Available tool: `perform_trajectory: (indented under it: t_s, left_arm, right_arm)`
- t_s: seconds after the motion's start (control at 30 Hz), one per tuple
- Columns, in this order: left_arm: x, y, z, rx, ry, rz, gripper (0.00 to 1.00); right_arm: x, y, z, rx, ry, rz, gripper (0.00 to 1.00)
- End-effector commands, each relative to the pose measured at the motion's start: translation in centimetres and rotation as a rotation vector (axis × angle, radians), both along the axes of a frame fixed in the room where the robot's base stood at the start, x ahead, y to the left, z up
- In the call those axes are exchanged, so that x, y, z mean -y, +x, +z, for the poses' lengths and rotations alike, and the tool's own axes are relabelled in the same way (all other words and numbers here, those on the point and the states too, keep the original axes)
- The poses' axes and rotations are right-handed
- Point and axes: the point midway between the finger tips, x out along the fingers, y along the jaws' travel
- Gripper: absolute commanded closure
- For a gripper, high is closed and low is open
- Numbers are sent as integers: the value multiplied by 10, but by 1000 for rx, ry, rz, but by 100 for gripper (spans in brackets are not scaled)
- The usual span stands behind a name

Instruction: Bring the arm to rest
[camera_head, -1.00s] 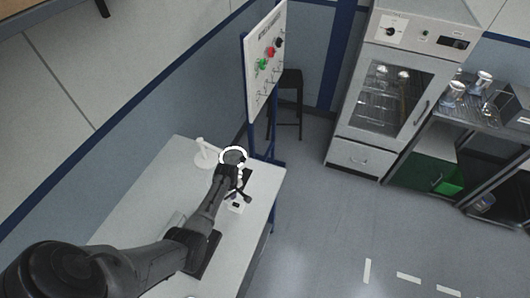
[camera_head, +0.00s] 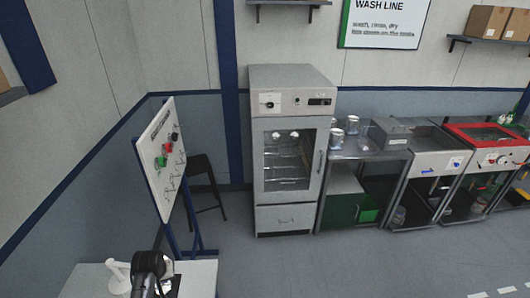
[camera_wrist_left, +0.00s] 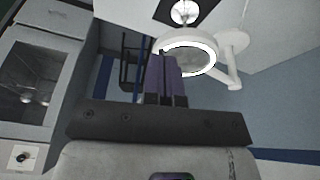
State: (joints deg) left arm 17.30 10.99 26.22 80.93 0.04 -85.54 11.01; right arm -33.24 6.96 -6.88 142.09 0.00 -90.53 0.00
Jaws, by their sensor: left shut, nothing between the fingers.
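My left arm (camera_head: 150,268) comes in at the bottom left of the head view, over the pale table (camera_head: 204,278). Its fingertips are hard to make out there. In the left wrist view my left gripper (camera_wrist_left: 166,58) shows its two purplish fingers pressed together, with nothing between them. The ring of a lit white magnifier lamp (camera_wrist_left: 188,52) appears just beyond and beside the fingertips; I cannot tell whether they touch. In the head view the lamp's white stand (camera_head: 118,276) is left of my arm. My right gripper is not in view.
A board with buttons (camera_head: 162,160) stands behind the table, with a dark stool (camera_head: 204,185) beside it. A glass-door cabinet (camera_head: 290,160), a metal bench (camera_head: 368,148) and a red-topped unit (camera_head: 490,135) line the back wall. The floor in front is clear.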

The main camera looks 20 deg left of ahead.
Motion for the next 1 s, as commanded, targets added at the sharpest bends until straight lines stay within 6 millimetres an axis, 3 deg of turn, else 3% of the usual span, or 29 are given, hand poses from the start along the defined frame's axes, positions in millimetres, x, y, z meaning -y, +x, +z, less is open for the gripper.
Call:
perform_trajectory:
  t_s: [0.03, 0.1, 0.23, 0.37, 0.43, 0.5, 0.6, 0.7, 0.9, 1.0]
  left_arm:
    - [8, 11, 28, 49, 48, -66, 100]
    - [26, 17, 63, 103, 120, -172, 100]
    - [74, 8, 113, 188, 238, -359, 100]
    - [136, -26, 142, 261, 306, -521, 100]
    - [173, -54, 152, 297, 314, -599, 100]
    - [210, -89, 155, 321, 300, -680, 100]
    - [247, -138, 148, 312, 250, -765, 100]
    - [269, -179, 127, 248, 187, -817, 100]
    - [281, -242, 87, 95, 96, -843, 100]
    - [281, -260, 78, 51, 76, -844, 100]
  right_arm:
    - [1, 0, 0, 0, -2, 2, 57]
    - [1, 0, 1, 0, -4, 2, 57]
    - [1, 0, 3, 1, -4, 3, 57]
    - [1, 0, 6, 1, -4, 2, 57]
    - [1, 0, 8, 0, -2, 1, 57]
    - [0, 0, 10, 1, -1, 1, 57]
    - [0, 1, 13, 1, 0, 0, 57]
    - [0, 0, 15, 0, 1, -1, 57]
    - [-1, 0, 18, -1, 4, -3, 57]
    - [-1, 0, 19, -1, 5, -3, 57]
